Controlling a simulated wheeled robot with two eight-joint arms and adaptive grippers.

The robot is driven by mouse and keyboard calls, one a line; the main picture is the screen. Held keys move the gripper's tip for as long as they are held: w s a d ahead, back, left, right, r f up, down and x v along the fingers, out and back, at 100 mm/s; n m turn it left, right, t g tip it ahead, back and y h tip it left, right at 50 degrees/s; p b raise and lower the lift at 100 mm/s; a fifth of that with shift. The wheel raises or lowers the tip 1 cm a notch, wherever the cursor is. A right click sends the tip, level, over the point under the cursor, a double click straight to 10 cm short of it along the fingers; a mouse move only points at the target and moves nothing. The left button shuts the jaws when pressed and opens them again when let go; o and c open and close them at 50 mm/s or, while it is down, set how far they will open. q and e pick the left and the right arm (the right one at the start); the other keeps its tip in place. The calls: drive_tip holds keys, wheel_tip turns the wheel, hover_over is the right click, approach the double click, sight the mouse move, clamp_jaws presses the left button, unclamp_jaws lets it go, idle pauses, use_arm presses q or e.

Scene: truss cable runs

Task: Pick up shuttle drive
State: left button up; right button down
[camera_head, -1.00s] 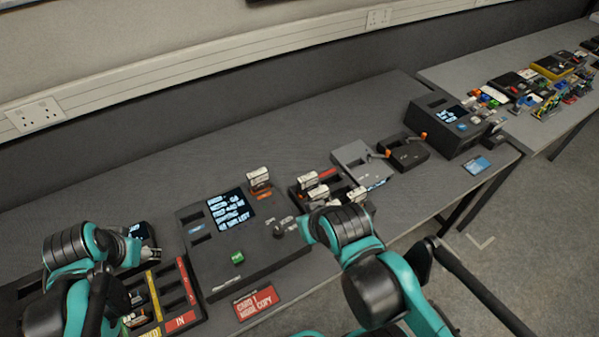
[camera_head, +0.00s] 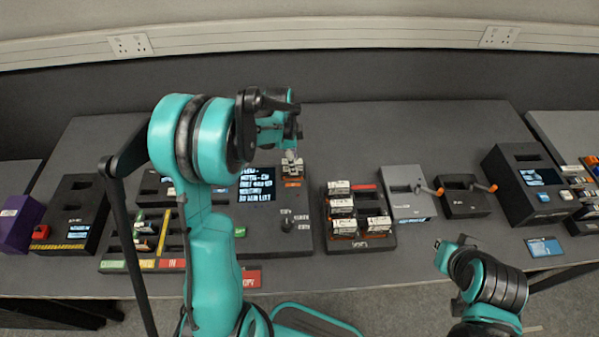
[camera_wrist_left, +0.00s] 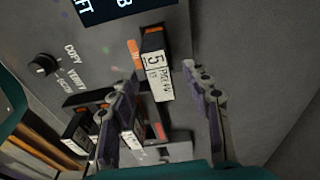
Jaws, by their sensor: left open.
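A small upright drive (camera_wrist_left: 156,70) with a black-and-white casing, an orange end and a label reading "5" stands in the console in the left wrist view. It also shows at the back of the console in the head view (camera_head: 291,168). My left gripper (camera_wrist_left: 160,76) is open, with its two fingers on either side of the drive and gaps visible; in the head view the gripper (camera_head: 290,155) is just above it. My right arm's end (camera_head: 442,250) is low at the right, over the front of the table, and its finger state is unclear.
The dark console (camera_head: 265,238) has a screen (camera_head: 256,188) and a knob (camera_wrist_left: 42,66). A rack (camera_head: 335,245) with several similar white-labelled drives stands to its right. Grey and black lever boxes (camera_head: 405,178) follow. My left arm hides part of the sorting tray (camera_head: 115,262).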

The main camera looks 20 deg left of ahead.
use_arm(q)
wheel_tip(320, 180, down, 5)
drive_tip(key=shift+w+d+f+b, duration=0.1)
drive_tip(key=shift+d+f+b, duration=0.05)
drive_tip(key=shift+b, duration=0.7)
clamp_jaws()
